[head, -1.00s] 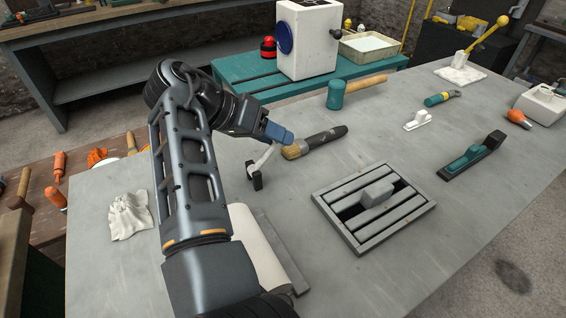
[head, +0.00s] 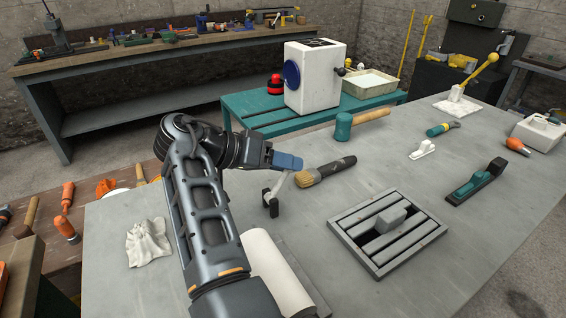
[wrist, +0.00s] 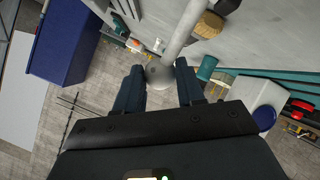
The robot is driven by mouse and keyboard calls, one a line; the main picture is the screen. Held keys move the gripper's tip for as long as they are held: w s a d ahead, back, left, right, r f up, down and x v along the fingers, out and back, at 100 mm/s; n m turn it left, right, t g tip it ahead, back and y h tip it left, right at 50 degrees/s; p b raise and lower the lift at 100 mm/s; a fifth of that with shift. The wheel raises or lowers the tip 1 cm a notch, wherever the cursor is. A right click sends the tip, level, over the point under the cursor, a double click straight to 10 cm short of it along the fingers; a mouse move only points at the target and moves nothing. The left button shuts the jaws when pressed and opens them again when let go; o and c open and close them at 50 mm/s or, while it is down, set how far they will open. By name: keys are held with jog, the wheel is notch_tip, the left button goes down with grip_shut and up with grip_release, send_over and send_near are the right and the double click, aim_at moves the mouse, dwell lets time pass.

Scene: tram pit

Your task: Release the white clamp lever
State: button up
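The white clamp lever (head: 281,184) stands tilted on its small black base on the near side of the workbench. In the wrist view it runs as a pale rod (wrist: 187,27) down to a round knob (wrist: 160,75). My gripper (head: 289,162) is at the lever's upper end, its blue fingers pointing right. The exact contact is hard to see.
A brush (head: 325,171) lies close right of my gripper. A slotted grey plate (head: 343,222), a teal mallet (head: 343,126) and a white roll (head: 275,268) are also on the bench (head: 330,290). A crumpled cloth (head: 147,243) lies left of my arm.

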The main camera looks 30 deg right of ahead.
jog(key=o, duration=0.4)
jog(key=shift+a, duration=0.1)
jog(key=shift+b+v, duration=0.95)
jog(key=shift+v, duration=2.9)
